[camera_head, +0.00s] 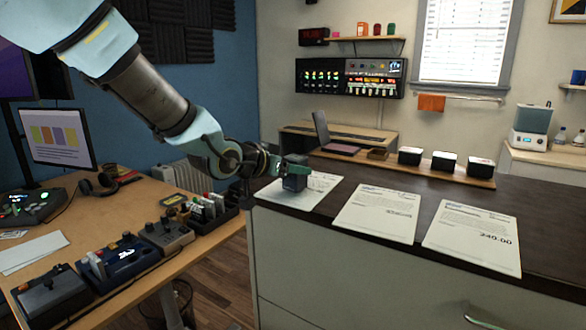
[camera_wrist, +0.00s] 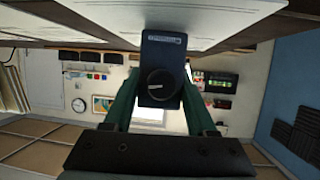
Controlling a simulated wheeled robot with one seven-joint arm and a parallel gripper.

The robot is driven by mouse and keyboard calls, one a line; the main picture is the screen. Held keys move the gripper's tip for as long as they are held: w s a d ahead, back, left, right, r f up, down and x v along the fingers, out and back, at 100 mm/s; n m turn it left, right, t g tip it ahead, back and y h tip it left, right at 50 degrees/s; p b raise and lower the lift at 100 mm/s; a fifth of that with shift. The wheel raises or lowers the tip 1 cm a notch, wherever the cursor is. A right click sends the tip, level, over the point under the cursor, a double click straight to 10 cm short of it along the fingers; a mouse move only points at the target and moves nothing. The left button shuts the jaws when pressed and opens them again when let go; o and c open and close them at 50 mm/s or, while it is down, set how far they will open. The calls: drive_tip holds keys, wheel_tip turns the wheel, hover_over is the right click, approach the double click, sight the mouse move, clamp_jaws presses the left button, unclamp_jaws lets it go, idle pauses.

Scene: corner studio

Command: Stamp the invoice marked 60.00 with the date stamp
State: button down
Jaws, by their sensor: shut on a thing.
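My gripper (camera_head: 285,165) is shut on a dark block-shaped stamp (camera_head: 295,177) above the leftmost invoice (camera_head: 318,184) on the dark counter. In the wrist view, green fingers hold the stamp (camera_wrist: 163,52) on both sides; it has a round knob and a small pale label. I cannot tell whether the stamp touches the paper. The stamp and gripper cover part of that invoice, and its amount is not readable. The middle invoice (camera_head: 375,213) has an amount too small to read. The right invoice (camera_head: 470,236) shows a large figure that looks like 240.00.
Three dark blocks with pale tops stand on a wooden board (camera_head: 400,164) at the counter's back. The bare counter (camera_head: 530,222) has room to the right. A lower wooden desk (camera_head: 120,205) at left is crowded with control boxes and a pen holder (camera_head: 210,212).

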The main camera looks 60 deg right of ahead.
drive_tip(key=shift+f+b, duration=0.3)
drive_tip(key=shift+f, duration=0.1)
idle(0.9)
drive_tip(key=shift+r, duration=0.15)
drive_tip(key=shift+r+p, duration=2.95)
drive_tip(key=shift+r, duration=0.8)
